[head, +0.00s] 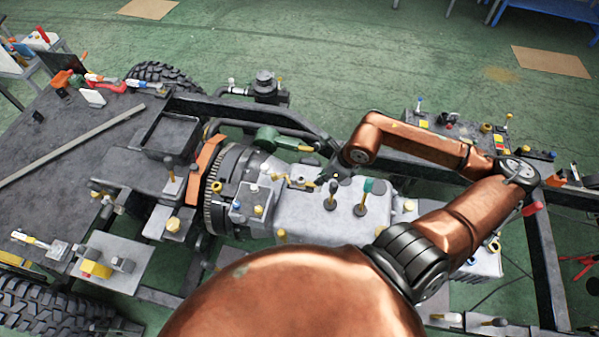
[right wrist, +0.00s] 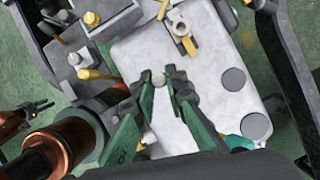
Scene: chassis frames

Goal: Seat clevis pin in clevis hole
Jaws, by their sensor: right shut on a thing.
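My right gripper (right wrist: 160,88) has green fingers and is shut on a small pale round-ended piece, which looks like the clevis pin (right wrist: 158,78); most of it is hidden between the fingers. The gripper is over the light grey housing (right wrist: 130,48), and I cannot tell whether the pin touches it. A yellow fitting with a grey ring (right wrist: 179,28), possibly the clevis, lies on the housing ahead of the fingertips, apart from the pin. In the head view the gripper (head: 326,176) is small and dark above the housing (head: 305,212). My left gripper is not in view.
A toothed ring (head: 222,190) and an orange plate (head: 207,160) are to the left. Yellow studs (right wrist: 92,74) rise beside the housing. Chassis rails (right wrist: 285,55) border it.

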